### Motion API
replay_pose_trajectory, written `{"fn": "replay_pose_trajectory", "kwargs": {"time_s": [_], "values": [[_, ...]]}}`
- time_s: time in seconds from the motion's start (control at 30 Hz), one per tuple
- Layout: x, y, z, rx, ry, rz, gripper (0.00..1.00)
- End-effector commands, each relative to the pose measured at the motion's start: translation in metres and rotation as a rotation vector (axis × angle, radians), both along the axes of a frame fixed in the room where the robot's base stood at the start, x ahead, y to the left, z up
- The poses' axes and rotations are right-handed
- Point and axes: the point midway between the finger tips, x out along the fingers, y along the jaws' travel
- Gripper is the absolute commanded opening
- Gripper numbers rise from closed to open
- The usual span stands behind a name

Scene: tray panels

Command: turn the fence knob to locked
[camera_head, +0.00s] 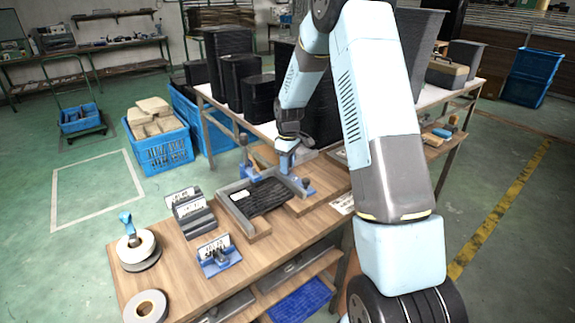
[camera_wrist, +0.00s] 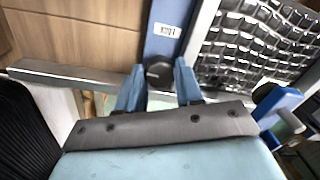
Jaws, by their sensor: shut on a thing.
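In the wrist view, the fence knob (camera_wrist: 159,73) is a dark, faceted knob between the two blue fingers of my gripper (camera_wrist: 160,82). The fingers are shut on it from both sides. Past the knob, a blue plate (camera_wrist: 163,48) carries a small white label whose print I cannot read clearly. In the head view, my gripper (camera_head: 287,150) is at the back edge of the grey fence frame (camera_head: 236,186) on the bench. The knob is hidden there by my gripper, and its setting cannot be told.
A black ribbed tray (camera_wrist: 255,50) lies right of the blue plate, and a blue clamp-like part (camera_wrist: 283,108) stands near my gripper. On the wooden bench (camera_head: 178,262) are tape rolls (camera_head: 146,307) and a blue-based holder (camera_head: 217,258). Dark bins (camera_head: 240,85) stand behind.

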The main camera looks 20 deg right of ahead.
Motion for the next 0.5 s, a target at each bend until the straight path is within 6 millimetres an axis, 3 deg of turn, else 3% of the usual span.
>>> {"fn": "replay_pose_trajectory", "kwargs": {"time_s": [0.5], "values": [[-0.0002, 0.0008, 0.0006, 0.0, -0.002, -0.418, 0.05]]}}
